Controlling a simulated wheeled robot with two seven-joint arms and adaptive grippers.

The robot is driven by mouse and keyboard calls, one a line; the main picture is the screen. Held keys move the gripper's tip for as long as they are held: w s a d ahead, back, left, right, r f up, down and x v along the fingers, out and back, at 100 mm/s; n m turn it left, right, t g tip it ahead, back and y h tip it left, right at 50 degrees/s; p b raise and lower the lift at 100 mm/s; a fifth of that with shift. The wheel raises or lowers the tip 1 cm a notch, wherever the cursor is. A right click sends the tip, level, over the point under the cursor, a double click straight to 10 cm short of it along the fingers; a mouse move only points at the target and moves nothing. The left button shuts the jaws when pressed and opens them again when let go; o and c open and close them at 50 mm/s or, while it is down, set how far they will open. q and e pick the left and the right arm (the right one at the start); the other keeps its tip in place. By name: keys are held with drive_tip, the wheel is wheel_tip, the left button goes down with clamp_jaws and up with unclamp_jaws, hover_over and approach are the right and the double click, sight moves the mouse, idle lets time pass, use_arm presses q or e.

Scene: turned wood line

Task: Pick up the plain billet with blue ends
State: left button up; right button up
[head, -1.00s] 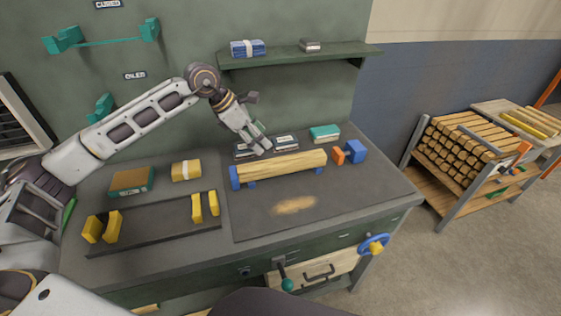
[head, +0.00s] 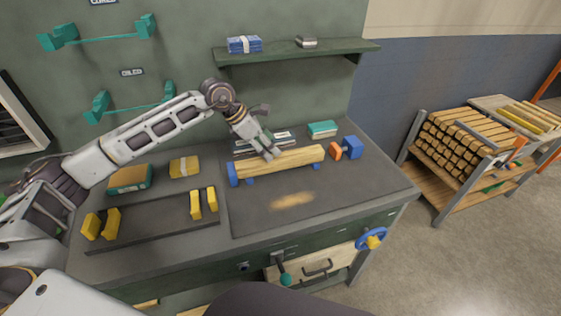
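The plain wooden billet (head: 300,157) lies level along the back of the dark mat on the workbench. Its left end shows blue (head: 233,175), and small blue supports show beneath it. Its right end stops just short of an orange piece with a blue block. My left gripper (head: 271,156) reaches down from behind, with its fingertips at the top of the billet, left of its middle. I cannot tell whether the fingers touch the billet or how wide they are apart. My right gripper is not in view.
A blue block (head: 351,147) and an orange piece (head: 335,152) stand right of the billet. A teal box (head: 322,129) and flat cases (head: 278,137) lie behind it. A rack with yellow uprights (head: 196,205) stands left. A shelf (head: 285,55) hangs above.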

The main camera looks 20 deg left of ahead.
sight(281, 158)
use_arm(q)
drive_tip(key=shift+x, duration=0.9)
drive_tip(key=shift+w+d+f, duration=0.15)
drive_tip(key=shift+d+f, duration=0.05)
drive_tip(key=shift+f, duration=0.05)
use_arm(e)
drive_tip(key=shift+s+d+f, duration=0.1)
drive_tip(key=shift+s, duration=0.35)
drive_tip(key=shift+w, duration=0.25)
use_arm(q)
drive_tip(key=shift+d+f, duration=0.3)
drive_tip(key=shift+f, duration=0.15)
drive_tip(key=x, duration=0.2)
drive_tip(key=shift+d+f+p, duration=0.3)
drive_tip(key=shift+w+d+f, duration=0.25)
drive_tip(key=shift+f, duration=0.35)
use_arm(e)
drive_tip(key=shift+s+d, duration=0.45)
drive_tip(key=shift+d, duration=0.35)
